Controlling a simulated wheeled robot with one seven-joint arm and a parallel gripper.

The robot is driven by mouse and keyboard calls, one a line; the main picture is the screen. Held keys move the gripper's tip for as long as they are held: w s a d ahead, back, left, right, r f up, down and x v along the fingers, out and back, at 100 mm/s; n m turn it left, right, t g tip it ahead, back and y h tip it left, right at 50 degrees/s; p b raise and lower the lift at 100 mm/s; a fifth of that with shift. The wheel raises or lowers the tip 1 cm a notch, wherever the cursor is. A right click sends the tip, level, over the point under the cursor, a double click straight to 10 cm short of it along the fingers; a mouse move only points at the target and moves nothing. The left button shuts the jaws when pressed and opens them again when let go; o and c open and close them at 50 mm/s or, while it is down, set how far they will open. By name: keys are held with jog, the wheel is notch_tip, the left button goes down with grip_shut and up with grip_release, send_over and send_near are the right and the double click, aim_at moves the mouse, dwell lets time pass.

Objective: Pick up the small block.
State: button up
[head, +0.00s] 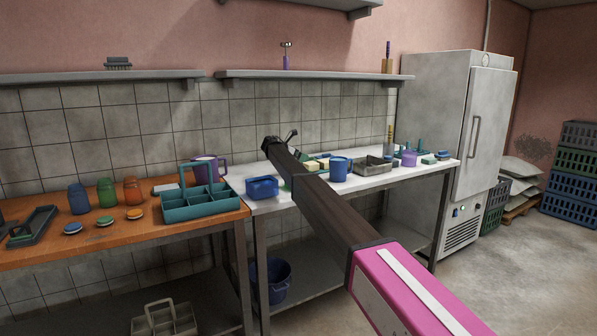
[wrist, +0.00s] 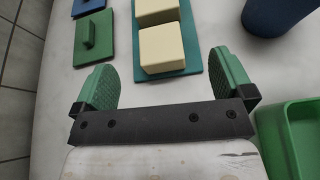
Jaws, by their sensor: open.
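Two pale cream blocks lie on a teal board (wrist: 187,62) in the wrist view: a nearer block (wrist: 163,50) and a farther block (wrist: 155,10), partly cut off by the top edge. I cannot tell which is the small block. In the head view, a cream block (head: 312,166) shows on the white table beside my arm. My gripper (wrist: 166,72) is open, with its green ribbed pads apart. In the wrist view, the nearer block appears between the pads, with a gap on each side. Nothing is held.
A green bin (wrist: 292,135) is at lower right and a dark blue round thing (wrist: 275,14) at upper right. In the head view, a blue tub (head: 262,188) and blue mug (head: 339,169) stand on the white table.

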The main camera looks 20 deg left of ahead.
aim_at(311, 166)
jog(key=shift+n, duration=0.3)
jog(key=s+a, duration=0.1)
jog(key=s+a+f, duration=0.1)
jog(key=s+a, duration=0.1)
jog(key=shift+s+a, duration=0.2)
jog(key=shift+s, duration=0.1)
jog(key=shift+f, duration=0.15)
jog(key=x, duration=1)
jog(key=shift+a, duration=0.15)
jog(key=c, duration=0.8)
